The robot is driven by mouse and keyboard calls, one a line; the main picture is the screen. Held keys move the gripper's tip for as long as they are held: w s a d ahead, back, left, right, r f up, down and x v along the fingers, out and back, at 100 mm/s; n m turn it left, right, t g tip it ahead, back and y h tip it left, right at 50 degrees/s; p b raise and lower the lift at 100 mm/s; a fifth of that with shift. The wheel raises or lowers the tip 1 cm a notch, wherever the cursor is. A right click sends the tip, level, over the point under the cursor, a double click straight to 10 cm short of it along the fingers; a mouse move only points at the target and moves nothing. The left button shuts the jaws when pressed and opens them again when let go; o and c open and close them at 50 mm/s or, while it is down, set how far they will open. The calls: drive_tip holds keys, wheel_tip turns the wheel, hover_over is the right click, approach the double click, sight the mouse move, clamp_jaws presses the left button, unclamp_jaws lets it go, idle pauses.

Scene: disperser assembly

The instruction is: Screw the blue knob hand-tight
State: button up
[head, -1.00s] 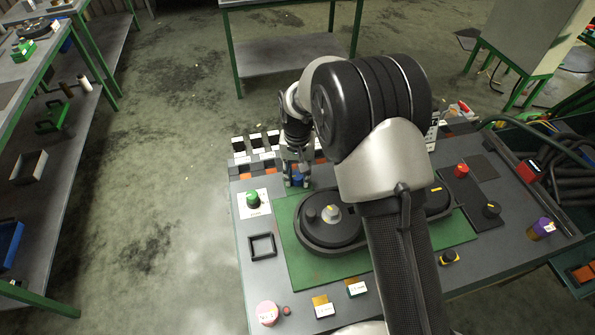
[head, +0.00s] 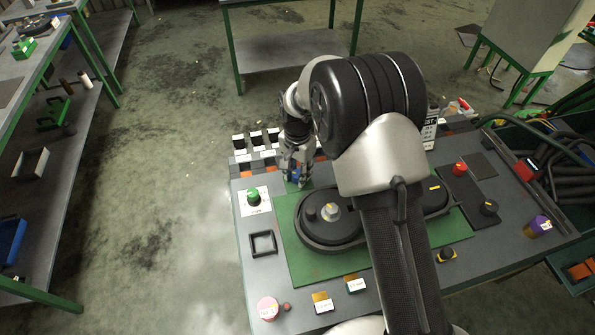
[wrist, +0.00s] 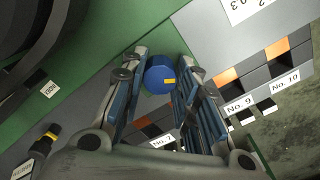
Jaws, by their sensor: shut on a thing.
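What lies under the knob is hidden. The green plate (head: 292,253) carries a black housing (head: 335,246) with a grey-and-black dial (head: 330,213); my arm covers part of it.
A green knob (head: 253,196) stands on a white card left of the gripper. A black square frame (head: 263,244) lies in front of it. Numbered slots (wrist: 238,98) lie close beside the gripper.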

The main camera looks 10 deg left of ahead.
sight(297, 173)
idle(0.3)
drive_tip(key=o, duration=1)
drive_tip(key=shift+o, duration=0.2)
wheel_tip(297, 173, up, 12)
